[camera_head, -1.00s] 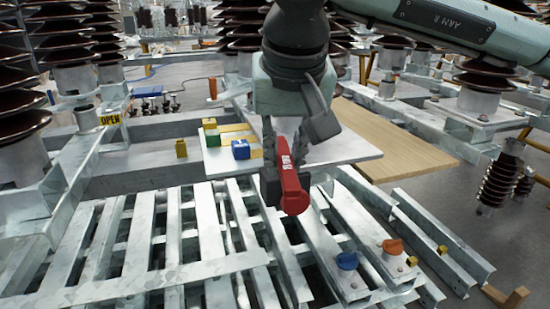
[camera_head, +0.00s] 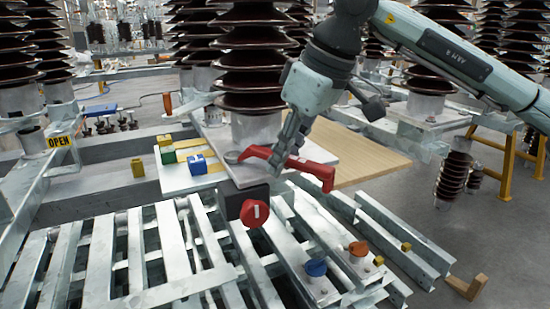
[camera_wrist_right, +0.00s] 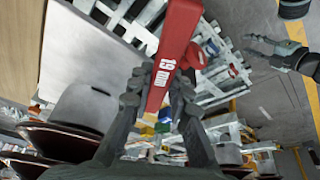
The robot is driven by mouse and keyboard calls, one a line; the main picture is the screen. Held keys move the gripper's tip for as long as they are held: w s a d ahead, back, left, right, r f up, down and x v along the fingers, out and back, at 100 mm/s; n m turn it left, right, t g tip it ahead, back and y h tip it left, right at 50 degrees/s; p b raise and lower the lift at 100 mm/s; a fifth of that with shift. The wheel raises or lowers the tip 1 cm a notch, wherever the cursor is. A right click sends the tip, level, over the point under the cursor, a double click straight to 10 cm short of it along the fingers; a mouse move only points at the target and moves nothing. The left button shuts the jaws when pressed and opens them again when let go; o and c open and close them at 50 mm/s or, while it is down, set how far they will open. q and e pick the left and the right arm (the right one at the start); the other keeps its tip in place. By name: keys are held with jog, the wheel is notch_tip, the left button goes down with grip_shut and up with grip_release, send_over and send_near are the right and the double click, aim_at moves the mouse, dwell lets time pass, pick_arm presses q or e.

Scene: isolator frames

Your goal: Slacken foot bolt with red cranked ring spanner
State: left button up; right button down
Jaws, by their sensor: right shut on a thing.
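My right gripper (camera_head: 283,158) is shut on the red cranked ring spanner (camera_head: 312,168). In the right wrist view the spanner (camera_wrist_right: 176,45) shows "19 mm" between my fingers (camera_wrist_right: 160,95). A dark knobbed part at that view's right looks like my left gripper (camera_wrist_right: 262,46); its jaws are unclear.
A red knob (camera_head: 254,213) on a dark box sits just below the foot plate (camera_head: 258,176). Yellow, green and blue blocks (camera_head: 197,163) stand left of it. Blue (camera_head: 316,267) and orange (camera_head: 358,249) knobs are on the slatted steel frame. A wooden board (camera_head: 365,160) lies right.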

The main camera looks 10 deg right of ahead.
jog(key=shift+r, duration=0.1)
jog(key=shift+r+p, duration=0.7)
jog(key=shift+r, duration=0.4)
pick_arm(q)
jog(key=shift+r, duration=0.65)
